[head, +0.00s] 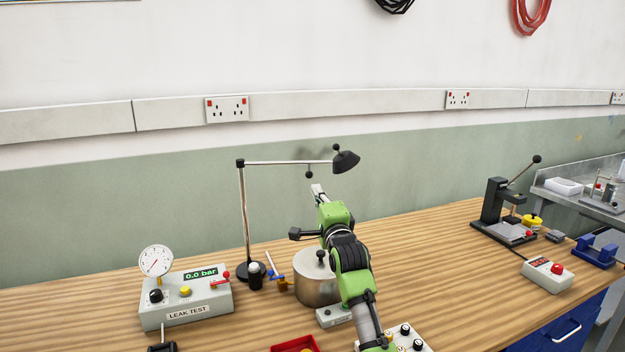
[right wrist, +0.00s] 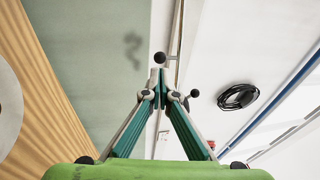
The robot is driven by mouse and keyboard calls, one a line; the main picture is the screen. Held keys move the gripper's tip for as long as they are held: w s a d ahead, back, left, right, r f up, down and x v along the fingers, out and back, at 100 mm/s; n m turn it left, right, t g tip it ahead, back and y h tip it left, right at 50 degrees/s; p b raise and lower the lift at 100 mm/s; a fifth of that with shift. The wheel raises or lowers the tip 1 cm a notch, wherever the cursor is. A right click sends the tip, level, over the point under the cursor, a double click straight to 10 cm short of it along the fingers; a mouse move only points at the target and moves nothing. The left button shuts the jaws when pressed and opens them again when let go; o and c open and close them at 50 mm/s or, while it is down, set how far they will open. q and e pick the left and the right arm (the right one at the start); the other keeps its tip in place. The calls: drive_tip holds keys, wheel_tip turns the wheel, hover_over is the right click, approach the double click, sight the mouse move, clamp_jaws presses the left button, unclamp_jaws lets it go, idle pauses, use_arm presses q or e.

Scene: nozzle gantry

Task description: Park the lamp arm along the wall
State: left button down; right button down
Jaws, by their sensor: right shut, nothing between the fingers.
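A small black ball knob (head: 309,174) hangs under the arm. My right gripper (head: 316,188) points up just below and right of this knob, with its fingers together and empty. In the right wrist view the fingertips (right wrist: 160,72) meet just below a black ball (right wrist: 159,58), beside a thin rod (right wrist: 178,40). Whether they touch the ball is unclear. My left gripper is not in view.
A leak test box (head: 188,304) with a gauge stands left of the lamp. A metal pot (head: 315,280) sits behind my right arm. A press (head: 495,215) stands at the right. The green wall (head: 110,210) behind the lamp is clear.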

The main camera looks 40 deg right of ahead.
sight(310, 177)
drive_tip(key=p+x, duration=0.1)
drive_tip(key=x, duration=0.3)
drive_tip(key=shift+r, duration=0.15)
drive_tip(key=shift+x, duration=0.8)
